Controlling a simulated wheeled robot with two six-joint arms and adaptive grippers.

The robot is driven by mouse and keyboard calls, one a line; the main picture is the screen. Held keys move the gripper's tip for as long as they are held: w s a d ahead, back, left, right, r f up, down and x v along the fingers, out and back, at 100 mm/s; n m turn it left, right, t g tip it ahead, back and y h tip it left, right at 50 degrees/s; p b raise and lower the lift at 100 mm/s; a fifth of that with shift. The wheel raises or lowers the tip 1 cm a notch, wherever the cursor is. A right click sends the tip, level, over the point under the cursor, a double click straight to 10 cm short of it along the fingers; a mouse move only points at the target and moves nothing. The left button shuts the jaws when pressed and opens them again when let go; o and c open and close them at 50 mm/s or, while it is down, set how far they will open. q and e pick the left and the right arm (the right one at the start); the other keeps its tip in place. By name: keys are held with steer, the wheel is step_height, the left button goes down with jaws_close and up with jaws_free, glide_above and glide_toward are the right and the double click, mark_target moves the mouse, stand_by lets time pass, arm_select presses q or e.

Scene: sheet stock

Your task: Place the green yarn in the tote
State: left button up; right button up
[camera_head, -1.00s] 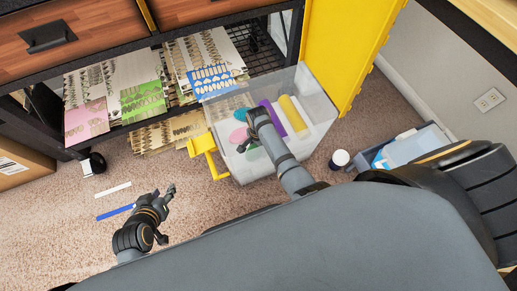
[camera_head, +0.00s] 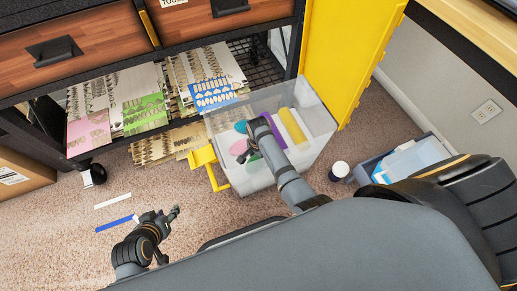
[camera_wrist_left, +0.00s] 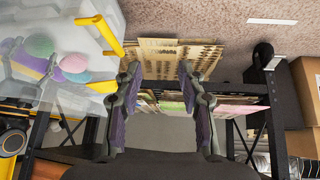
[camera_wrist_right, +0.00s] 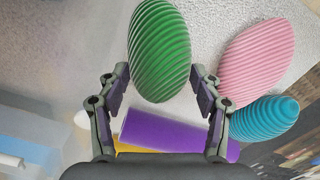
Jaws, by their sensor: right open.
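The green yarn (camera_head: 254,157) is a ridged egg-shaped skein. It shows within the outline of the clear tote (camera_head: 318,128), near the front wall. In the right wrist view the green yarn (camera_wrist_right: 160,45) lies ahead of and between my right fingertips, with gaps on both sides. My right gripper (camera_head: 250,140) reaches over the tote and is open; it also shows in the right wrist view (camera_wrist_right: 160,82). I cannot tell whether the green yarn rests on the tote's bottom. My left gripper (camera_head: 174,212) is open and empty, above the carpet left of the tote; it also shows in the left wrist view (camera_wrist_left: 160,72).
The tote also has pink (camera_wrist_right: 258,65), teal (camera_wrist_right: 265,118), purple (camera_wrist_right: 170,132) and yellow (camera_head: 293,126) pieces. A yellow handle (camera_head: 205,158) juts from its left side. A shelf with paper stacks (camera_head: 145,112) stands behind. A dark jar (camera_head: 339,171) and blue-grey bin (camera_head: 400,160) stand right.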

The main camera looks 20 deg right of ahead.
steer(key=shift+r+p, duration=0.3)
steer(key=shift+r, duration=0.6)
arm_select(q)
steer(key=s+r+g+p, duration=0.1)
steer(key=s+a+r+g+p, duration=0.1)
steer(key=s, duration=0.1)
steer(key=s+r+g+p, duration=0.1)
steer(key=g+p, duration=0.1)
steer(key=shift+s+a+r+y, duration=0.15)
steer(key=shift+s+a+y, duration=0.15)
steer(key=shift+y, duration=0.1)
arm_select(e)
step_height(320, 180, up, 9)
steer(key=shift+f, duration=0.1)
arm_select(q)
steer(key=shift+w, duration=0.1)
arm_select(e)
steer(key=shift+w, duration=0.1)
